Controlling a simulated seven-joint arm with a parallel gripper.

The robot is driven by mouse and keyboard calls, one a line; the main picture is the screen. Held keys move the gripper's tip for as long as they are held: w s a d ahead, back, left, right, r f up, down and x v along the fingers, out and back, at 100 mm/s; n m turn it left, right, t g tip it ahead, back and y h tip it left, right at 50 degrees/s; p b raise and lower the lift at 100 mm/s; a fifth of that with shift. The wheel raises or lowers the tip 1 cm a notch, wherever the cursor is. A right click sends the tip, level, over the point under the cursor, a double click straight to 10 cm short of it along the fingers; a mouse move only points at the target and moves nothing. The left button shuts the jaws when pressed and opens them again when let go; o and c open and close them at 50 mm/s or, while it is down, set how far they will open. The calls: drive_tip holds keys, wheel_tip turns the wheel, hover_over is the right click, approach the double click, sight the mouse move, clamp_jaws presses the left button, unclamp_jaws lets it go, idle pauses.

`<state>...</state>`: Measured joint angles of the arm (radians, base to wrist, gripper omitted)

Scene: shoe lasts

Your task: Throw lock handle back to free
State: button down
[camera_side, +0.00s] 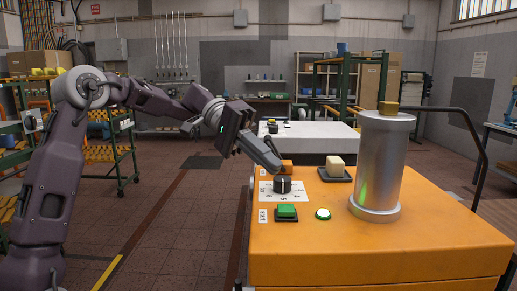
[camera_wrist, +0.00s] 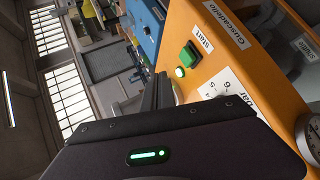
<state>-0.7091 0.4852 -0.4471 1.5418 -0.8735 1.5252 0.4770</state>
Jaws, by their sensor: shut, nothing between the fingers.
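My gripper (camera_side: 277,171) is shut and empty, with its fingertips pointing down just above or behind the black dial knob (camera_side: 283,185); I cannot tell if they touch. In the wrist view the dark fingers (camera_wrist: 158,92) reach toward the orange machine, and the wrist housing hides the knob. No part is clearly marked as the lock handle. A dark bent bar (camera_side: 481,150) rises along the right side of the orange machine (camera_side: 380,245), far from my gripper; I cannot tell whether it is that handle.
On the machine are a green button (camera_side: 286,210), also in the wrist view (camera_wrist: 190,54), a lit lamp (camera_side: 323,214), a pale block (camera_side: 336,163) on a dark base, and a tall silver cylinder (camera_side: 381,165) topped by a brass block. A white-topped bench (camera_side: 325,137) stands behind.

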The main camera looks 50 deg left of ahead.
drive_tip(key=w+a+n+t+h, duration=0.2)
drive_tip(key=w+a+t, duration=0.15)
drive_tip(key=a, duration=0.55)
drive_tip(key=w+a+n+t+h, duration=0.1)
drive_tip(key=w+a+t+h, duration=0.2)
drive_tip(key=a, duration=0.6)
drive_tip(key=w+a+n+t+h, duration=0.1)
drive_tip(key=a+n+t+h, duration=0.1)
drive_tip(key=a+t, duration=0.5)
wheel_tip(320, 180, down, 11)
drive_tip(key=a+g, duration=0.1)
drive_tip(key=a, duration=0.1)
drive_tip(key=shift+a+g, duration=0.25)
drive_tip(key=shift+g, duration=0.1)
wheel_tip(320, 180, up, 7)
hover_over(259, 167)
